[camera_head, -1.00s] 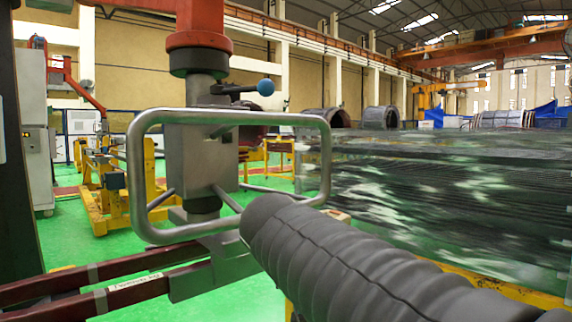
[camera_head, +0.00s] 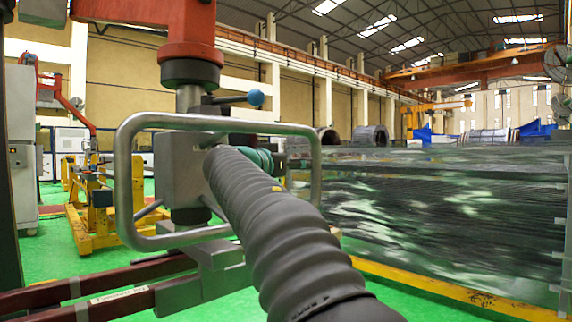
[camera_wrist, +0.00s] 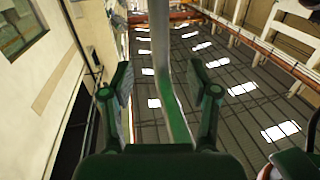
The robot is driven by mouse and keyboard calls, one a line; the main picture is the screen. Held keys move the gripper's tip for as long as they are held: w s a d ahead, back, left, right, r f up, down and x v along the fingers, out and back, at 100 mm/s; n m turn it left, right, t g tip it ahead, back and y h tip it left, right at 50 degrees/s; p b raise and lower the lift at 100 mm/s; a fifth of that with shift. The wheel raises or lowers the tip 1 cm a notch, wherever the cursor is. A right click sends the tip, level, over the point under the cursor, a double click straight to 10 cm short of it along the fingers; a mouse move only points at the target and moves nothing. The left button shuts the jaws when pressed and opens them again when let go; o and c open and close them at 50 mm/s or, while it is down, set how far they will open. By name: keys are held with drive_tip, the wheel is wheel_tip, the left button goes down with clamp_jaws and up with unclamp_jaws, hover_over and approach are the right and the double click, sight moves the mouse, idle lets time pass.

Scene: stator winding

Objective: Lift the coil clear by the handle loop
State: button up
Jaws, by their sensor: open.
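The handle loop (camera_head: 126,185) is a rounded steel frame in the head view, upright around a grey metal clamp block. Dark red coil bars (camera_head: 120,303) with a white label run from the lower left into the grey clamp jaws. My grey-sleeved arm reaches across the loop, and a green part of my gripper shows past the sleeve's end, inside the loop's outline. In the wrist view my gripper (camera_wrist: 160,72) has its two dark green fingers spread apart. A pale bar, likely part of the loop, runs between them; contact cannot be told.
A red-orange lifting arm (camera_head: 190,25) stands above the clamp, with a blue-knobbed lever (camera_head: 256,98) beside the loop's top. A large glossy transparent-looking block (camera_head: 440,205) fills the right side. Yellow stands (camera_head: 92,215) are at the left on green floor.

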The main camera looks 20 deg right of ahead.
sight(315, 162)
drive_tip(key=p+x, duration=0.2)
drive_tip(key=x, duration=0.8)
drive_tip(key=shift+w+d+f, duration=0.1)
drive_tip(key=shift+w+d, duration=0.05)
drive_tip(key=shift+d, duration=0.1)
drive_tip(key=shift+c, duration=0.3)
clamp_jaws()
